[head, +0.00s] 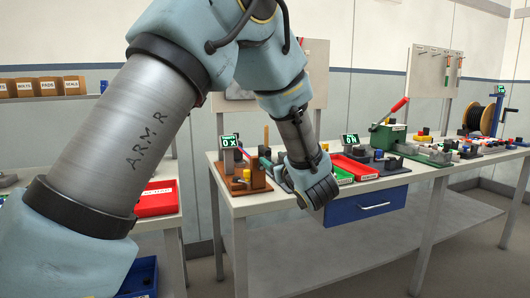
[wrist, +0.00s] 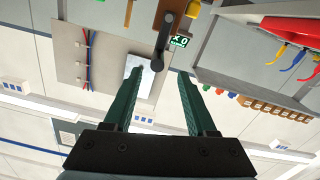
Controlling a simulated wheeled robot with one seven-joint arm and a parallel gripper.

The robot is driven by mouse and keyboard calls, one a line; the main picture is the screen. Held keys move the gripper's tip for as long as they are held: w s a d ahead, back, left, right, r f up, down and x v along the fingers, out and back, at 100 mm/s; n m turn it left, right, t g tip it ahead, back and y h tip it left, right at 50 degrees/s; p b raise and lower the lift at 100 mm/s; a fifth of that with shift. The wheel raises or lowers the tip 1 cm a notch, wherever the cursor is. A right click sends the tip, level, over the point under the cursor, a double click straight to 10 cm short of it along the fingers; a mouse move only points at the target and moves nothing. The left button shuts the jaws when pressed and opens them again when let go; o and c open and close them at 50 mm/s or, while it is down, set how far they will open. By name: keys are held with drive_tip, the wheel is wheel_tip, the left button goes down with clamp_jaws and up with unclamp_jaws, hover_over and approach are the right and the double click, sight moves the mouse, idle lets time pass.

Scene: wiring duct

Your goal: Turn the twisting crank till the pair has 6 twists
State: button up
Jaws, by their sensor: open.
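The twisting station (head: 238,180) is a brown-based fixture at the left end of the bench, with a small green-lit display (head: 230,141) that appears to read 0 X. In the wrist view, which is upside down, a dark crank-like arm with a round end (wrist: 165,35) hangs beside the display (wrist: 180,40), beyond my fingertips. My gripper (wrist: 158,76) is open, with nothing between its two green fingers. In the head view my gripper (head: 318,192) is in front of the bench edge, right of the station. I cannot make out the wire pair.
Red trays (head: 352,168) and a green-based lever press (head: 388,135) stand to the right on the bench. A blue drawer (head: 366,204) hangs below. A cable spool (head: 481,118) stands at the far right. A back panel (wrist: 110,65) carries red and blue wires.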

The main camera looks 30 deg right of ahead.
sight(263, 150)
drive_tip(key=shift+s+d, duration=0.15)
drive_tip(key=shift+d, duration=0.1)
drive_tip(key=shift+w, duration=0.2)
drive_tip(key=w, duration=0.3)
drive_tip(key=w+p, duration=0.1)
drive_tip(key=w, duration=0.3)
drive_tip(key=w+d+p, duration=0.1)
drive_tip(key=w, duration=0.2)
drive_tip(key=shift+w+d, duration=0.1)
drive_tip(key=shift+w, duration=0.05)
clamp_jaws()
idle(0.8)
